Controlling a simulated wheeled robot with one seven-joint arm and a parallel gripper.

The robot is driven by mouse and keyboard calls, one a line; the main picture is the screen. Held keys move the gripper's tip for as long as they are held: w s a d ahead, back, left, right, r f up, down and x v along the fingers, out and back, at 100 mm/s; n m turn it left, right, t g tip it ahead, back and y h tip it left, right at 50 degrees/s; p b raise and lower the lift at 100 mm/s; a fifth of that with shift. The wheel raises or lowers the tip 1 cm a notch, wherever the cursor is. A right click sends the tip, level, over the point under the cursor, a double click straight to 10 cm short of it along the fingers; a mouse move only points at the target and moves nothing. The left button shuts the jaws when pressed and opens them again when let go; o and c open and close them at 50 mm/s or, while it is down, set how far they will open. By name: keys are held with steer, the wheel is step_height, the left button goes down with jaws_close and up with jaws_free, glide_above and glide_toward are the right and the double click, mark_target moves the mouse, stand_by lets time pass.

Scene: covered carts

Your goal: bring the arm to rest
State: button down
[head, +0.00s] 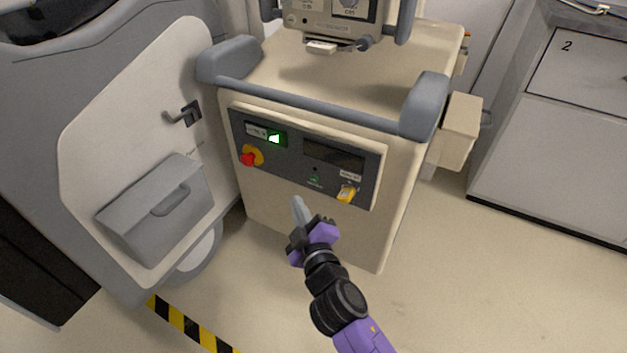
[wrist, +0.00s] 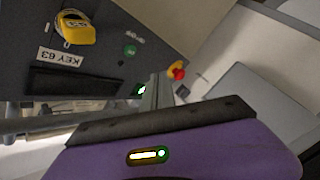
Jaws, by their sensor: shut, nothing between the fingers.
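My gripper (head: 298,203) is shut and empty. It points up toward the front of a beige cart (head: 325,240), just below its dark control panel (head: 285,165) in the head view. In the wrist view the shut fingers (wrist: 158,90) show in front of the panel. I cannot tell the exact gap, and no touch is seen. My purple and black arm comes in from the bottom of the head view.
The panel carries a lit green switch (head: 276,138), a red knob on yellow (head: 250,158) and a yellow key tag (head: 347,193). A machine with a grey box (head: 160,210) stands left. A cabinet marked 2 (head: 560,130) stands right. Floor at lower right is clear.

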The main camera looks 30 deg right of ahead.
stand_by(0.6)
steer(key=s+d+r+m+g+y, duration=0.15)
steer(key=s+m, duration=0.25)
steer(key=s, duration=1.7)
steer(key=s+r+m+y, duration=0.1)
steer(key=s+r+m, duration=0.25)
steer(key=s, duration=1.65)
step_height(320, 180, up, 30)
steer(key=p, duration=3.1)
steer(key=shift+s+a+m+g, duration=0.2)
steer(key=shift+s+m+g, duration=0.1)
steer(key=shift+m+g, duration=0.05)
